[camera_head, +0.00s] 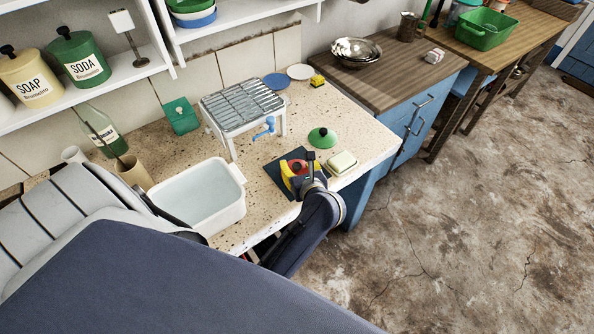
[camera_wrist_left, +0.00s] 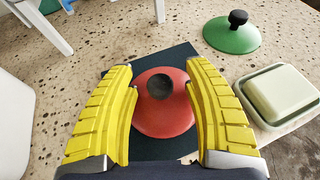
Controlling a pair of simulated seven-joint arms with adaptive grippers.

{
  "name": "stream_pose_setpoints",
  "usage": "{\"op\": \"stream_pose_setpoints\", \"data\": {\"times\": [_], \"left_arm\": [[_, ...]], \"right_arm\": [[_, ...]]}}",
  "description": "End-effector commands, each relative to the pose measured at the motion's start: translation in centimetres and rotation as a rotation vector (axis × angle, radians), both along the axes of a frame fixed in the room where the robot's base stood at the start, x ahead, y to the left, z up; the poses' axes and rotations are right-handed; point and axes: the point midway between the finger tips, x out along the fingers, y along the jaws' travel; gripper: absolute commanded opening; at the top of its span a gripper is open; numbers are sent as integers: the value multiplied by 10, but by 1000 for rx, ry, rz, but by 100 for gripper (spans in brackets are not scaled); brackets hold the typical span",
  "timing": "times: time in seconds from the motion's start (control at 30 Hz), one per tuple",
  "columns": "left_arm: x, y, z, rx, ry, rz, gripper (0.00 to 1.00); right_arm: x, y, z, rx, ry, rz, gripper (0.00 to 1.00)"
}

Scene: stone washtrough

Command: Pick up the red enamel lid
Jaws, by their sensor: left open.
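The red enamel lid (camera_wrist_left: 160,117) with its dark round knob lies on a dark mat (camera_wrist_left: 181,62) on the speckled counter. My left gripper (camera_wrist_left: 162,105) is open, with its yellow fingers on either side of the lid and a visible gap to the knob. In the head view my left gripper (camera_head: 299,168) is over the mat (camera_head: 296,155), and a bit of the red lid (camera_head: 299,167) shows between the yellow fingers. A green lid (camera_wrist_left: 232,33) with a black knob lies apart, beyond the mat to the right. My right gripper is not in view.
A pale soap dish (camera_wrist_left: 280,96) sits close right of the mat, near the counter edge. A white basin (camera_head: 203,195) stands to the left. Bare counter lies between rack and mat.

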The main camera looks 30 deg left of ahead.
Motion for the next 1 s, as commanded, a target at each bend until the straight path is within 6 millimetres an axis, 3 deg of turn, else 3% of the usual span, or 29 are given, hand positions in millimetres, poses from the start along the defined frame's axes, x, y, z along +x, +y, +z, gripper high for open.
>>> {"op": "stream_pose_setpoints", "data": {"times": [0.03,0.5,1.0], "left_arm": [[0,0,0,0,0,0,52],[0,0,0,0,0,0,0],[0,0,9,0,-2,1,0]], "right_arm": [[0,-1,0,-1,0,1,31],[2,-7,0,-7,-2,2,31],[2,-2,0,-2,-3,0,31]]}}
